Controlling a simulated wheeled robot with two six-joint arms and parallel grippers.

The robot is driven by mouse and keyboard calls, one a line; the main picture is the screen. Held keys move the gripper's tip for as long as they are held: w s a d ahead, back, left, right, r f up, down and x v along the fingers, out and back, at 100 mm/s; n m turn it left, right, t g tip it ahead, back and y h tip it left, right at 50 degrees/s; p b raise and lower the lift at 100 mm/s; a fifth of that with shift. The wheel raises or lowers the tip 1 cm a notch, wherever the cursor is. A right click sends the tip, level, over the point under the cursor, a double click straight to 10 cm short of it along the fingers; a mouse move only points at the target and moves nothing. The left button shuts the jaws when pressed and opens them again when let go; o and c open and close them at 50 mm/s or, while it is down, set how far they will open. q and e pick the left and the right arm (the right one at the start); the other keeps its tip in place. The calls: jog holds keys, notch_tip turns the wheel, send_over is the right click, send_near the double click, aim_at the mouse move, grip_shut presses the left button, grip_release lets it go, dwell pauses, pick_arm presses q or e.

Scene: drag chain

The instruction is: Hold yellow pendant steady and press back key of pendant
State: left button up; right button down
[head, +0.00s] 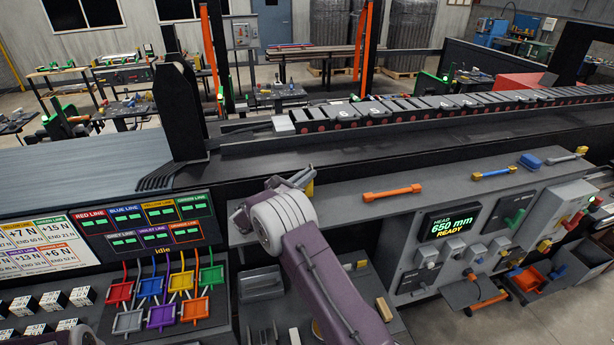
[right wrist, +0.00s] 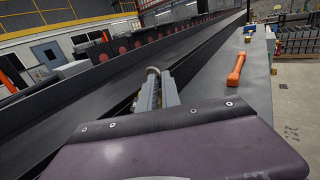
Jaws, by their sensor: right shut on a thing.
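My right gripper (head: 301,179) reaches over the grey ledge at the middle of the head view, with my arm rising from the bottom. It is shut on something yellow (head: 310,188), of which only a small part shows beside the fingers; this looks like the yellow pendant. Its keys, including the back key, are hidden. In the right wrist view the gripper (right wrist: 157,88) points along the ledge, and its fingers largely cover what is between them. My left gripper is outside the frames; only a bit of my left arm shows at the bottom left.
An orange bar-shaped handle (head: 392,193) lies on the grey ledge (head: 440,200) right of my gripper. A conveyor (head: 420,105) runs behind. A display (head: 453,227) reads 650 mm READY. Coloured frames on cables, including a yellow one (head: 181,281), hang at lower left under labelled lines.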

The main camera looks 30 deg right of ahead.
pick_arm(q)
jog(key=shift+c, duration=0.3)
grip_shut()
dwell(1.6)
